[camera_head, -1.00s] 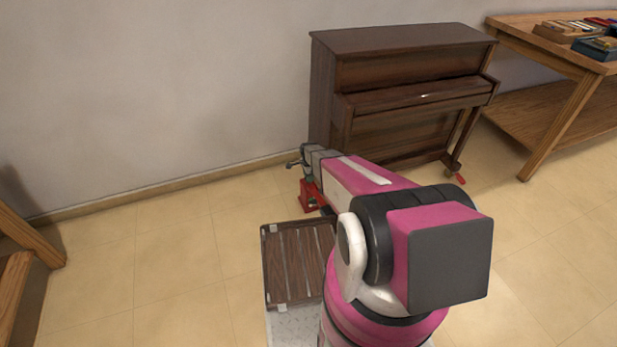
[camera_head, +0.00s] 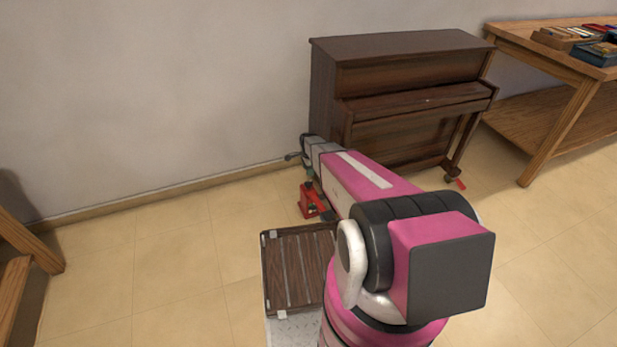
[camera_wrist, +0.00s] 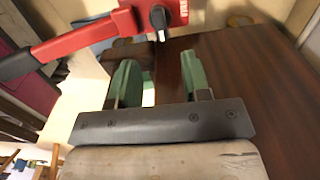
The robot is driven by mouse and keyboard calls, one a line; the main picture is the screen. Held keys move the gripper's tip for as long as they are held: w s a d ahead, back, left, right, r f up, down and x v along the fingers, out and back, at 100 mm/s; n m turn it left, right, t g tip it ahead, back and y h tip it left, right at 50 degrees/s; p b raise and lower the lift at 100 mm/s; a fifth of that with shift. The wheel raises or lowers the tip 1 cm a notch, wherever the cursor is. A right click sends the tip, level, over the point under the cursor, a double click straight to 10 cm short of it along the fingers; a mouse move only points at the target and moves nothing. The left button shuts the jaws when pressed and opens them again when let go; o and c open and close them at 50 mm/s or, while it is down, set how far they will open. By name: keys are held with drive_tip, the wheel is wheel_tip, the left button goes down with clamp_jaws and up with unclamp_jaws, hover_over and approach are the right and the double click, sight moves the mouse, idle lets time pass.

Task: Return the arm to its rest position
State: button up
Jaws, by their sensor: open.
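My gripper (camera_wrist: 160,62) shows two green fingers in the wrist view, apart with nothing held between them. In the head view my pink arm reaches toward the left front corner of the brown upright piano (camera_head: 400,75), and the fingers are mostly hidden. A red device (camera_head: 312,201) stands on the floor by that corner, just below my gripper. In the wrist view a red bar (camera_wrist: 85,38) with a black handle crosses just beyond the fingers. The piano's brown wood (camera_wrist: 240,75) fills the right side of that view.
A slatted wooden tray (camera_head: 267,270) lies left of my arm. A wooden table (camera_head: 585,62) with boxes stands at right, and wooden furniture (camera_head: 22,250) at left. The left floor is open.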

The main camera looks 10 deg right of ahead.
drive_tip(key=shift+r, duration=0.9)
